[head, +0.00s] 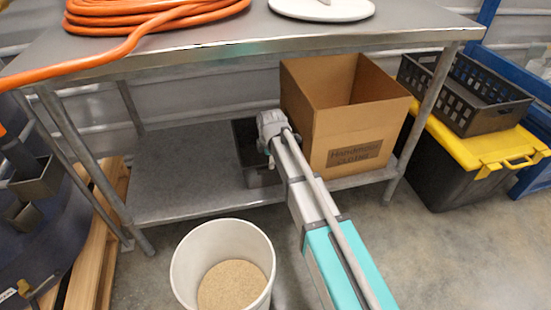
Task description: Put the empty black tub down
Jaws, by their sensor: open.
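The black tub (252,172) is on the grey lower shelf (180,172) of the metal table, just left of the cardboard box. My arm reaches in from the lower right, and my gripper (268,158) is at the tub, in front of it in the picture. The gripper is open. My wrist covers much of the tub's right side and most of the fingers, so I cannot tell whether they touch it. The tub's inside is mostly hidden.
A cardboard box (345,110) stands close right of the tub. The shelf's left part is bare. The tabletop (245,22) and its legs frame the space. A white bucket of grain-like material (188,255) stands on the floor in front. A black crate (490,120) sits on a yellow-lidded bin (435,170).

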